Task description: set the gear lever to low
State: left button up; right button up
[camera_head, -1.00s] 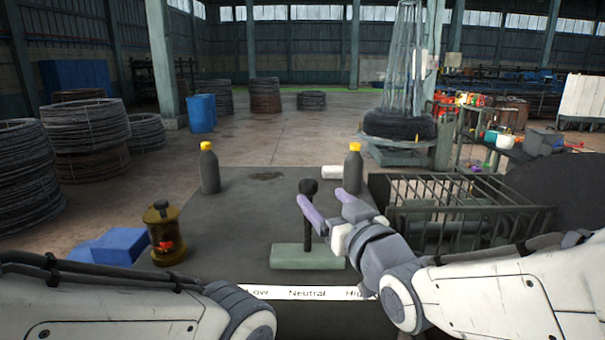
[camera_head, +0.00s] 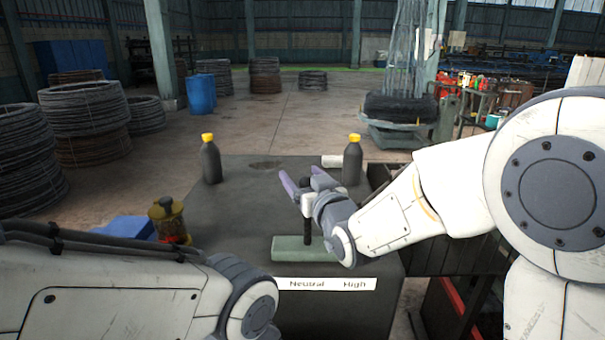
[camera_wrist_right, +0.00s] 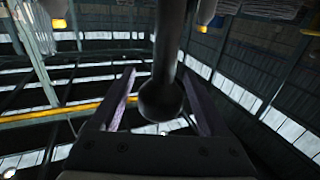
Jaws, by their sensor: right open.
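The gear lever's black shaft (camera_head: 308,228) rises upright from a green base block (camera_head: 290,248) on the dark table. It stands above the word Neutral on the white label strip (camera_head: 326,284); High is to its right, and my left arm covers the Low end. My right gripper (camera_head: 305,181) is open at the top of the lever, one purple finger on each side. The right wrist view shows the round black knob (camera_wrist_right: 160,100) between the two fingers, with gaps on both sides. My left gripper is out of view; only its arm shows.
Two dark bottles with yellow caps stand at the back left (camera_head: 211,160) and back right (camera_head: 352,160) of the table (camera_head: 245,215). A brass lantern-like object (camera_head: 168,218) and a blue block (camera_head: 125,228) are at the left. The table between the lever and the left bottle is clear.

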grip_shut()
dwell(1.4)
